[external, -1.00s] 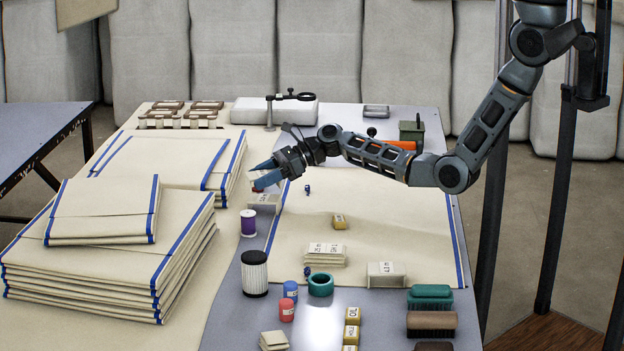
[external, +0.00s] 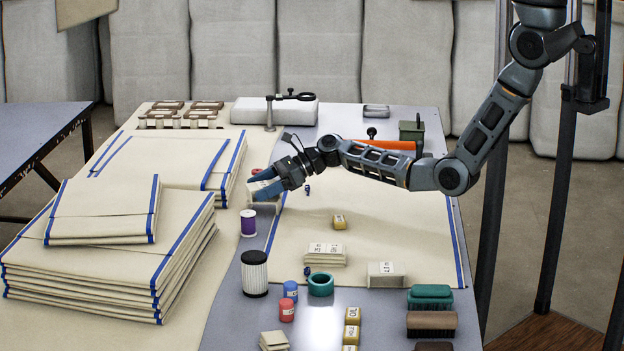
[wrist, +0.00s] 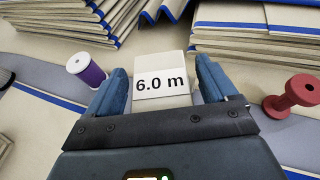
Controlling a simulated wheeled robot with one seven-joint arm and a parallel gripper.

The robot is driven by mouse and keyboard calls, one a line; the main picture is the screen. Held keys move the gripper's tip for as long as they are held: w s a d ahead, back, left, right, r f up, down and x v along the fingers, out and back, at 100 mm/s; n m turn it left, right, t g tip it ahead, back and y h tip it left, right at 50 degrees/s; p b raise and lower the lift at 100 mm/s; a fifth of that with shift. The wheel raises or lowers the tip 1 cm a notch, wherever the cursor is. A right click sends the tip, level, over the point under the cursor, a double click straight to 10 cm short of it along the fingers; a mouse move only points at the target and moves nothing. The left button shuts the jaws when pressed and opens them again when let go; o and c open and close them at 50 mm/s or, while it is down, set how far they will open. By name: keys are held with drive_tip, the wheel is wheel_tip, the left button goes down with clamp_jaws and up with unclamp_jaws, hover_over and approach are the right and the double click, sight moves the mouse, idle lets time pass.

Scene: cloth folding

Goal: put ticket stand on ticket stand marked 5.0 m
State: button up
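A cream ticket stand marked 6.0 m (wrist: 162,88) sits between the blue fingers of my gripper (wrist: 162,82) in the wrist view. A further ticket stand (external: 386,275) stands at the front right of the cloth.
A purple spool (external: 248,223) stands close in front, and a red spool (wrist: 291,95) is on the other side. Folded cloth stacks (external: 110,250) fill the left.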

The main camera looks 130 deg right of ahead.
drive_tip(key=shift+s+r, duration=0.15)
drive_tip(key=shift+r, duration=0.45)
drive_tip(key=p+v, duration=0.1)
drive_tip(key=v, duration=1)
drive_tip(key=shift+s, duration=0.3)
drive_tip(key=shift+a+r, duration=0.15)
